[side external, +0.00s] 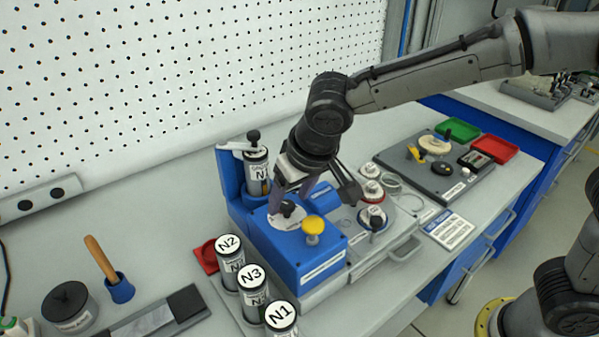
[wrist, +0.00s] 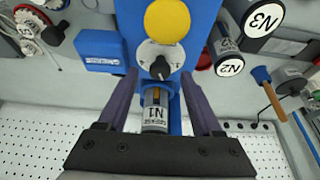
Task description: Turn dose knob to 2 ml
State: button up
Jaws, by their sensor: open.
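The dose knob (side external: 287,207) is a small black pointer knob on a round white dial (side external: 279,222) on top of a blue dosing device (side external: 301,247). In the wrist view the knob (wrist: 160,68) sits near the middle, with the dial (wrist: 147,52) around it. The pointed-to scale marks are too small to read. My gripper (side external: 291,200) is above the dial, pointing down. In the wrist view my gripper (wrist: 159,82) is open, one finger to each side of the knob, with gaps between. It holds nothing.
A yellow button (side external: 313,227) stands beside the dial. A labelled cartridge (side external: 257,170) is upright in the device's back holder.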

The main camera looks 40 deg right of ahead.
jog(key=v, duration=1.3)
jog(key=shift+f, duration=0.15)
jog(key=s+d+r+m+t, duration=0.15)
jog(key=s+d, duration=0.25)
jog(key=d, duration=0.5)
jog(key=s+d+r+m, duration=0.1)
jog(key=s+d+m, duration=0.15)
jog(key=d, duration=0.65)
jog(key=s+d+f+n, duration=0.3)
jog(key=s+f+n, duration=0.1)
jog(key=s+f, duration=0.6)
jog(key=shift+s+d+f, duration=0.3)
jog(key=shift+s+d, duration=0.1)
jog(key=shift+s, duration=0.65)
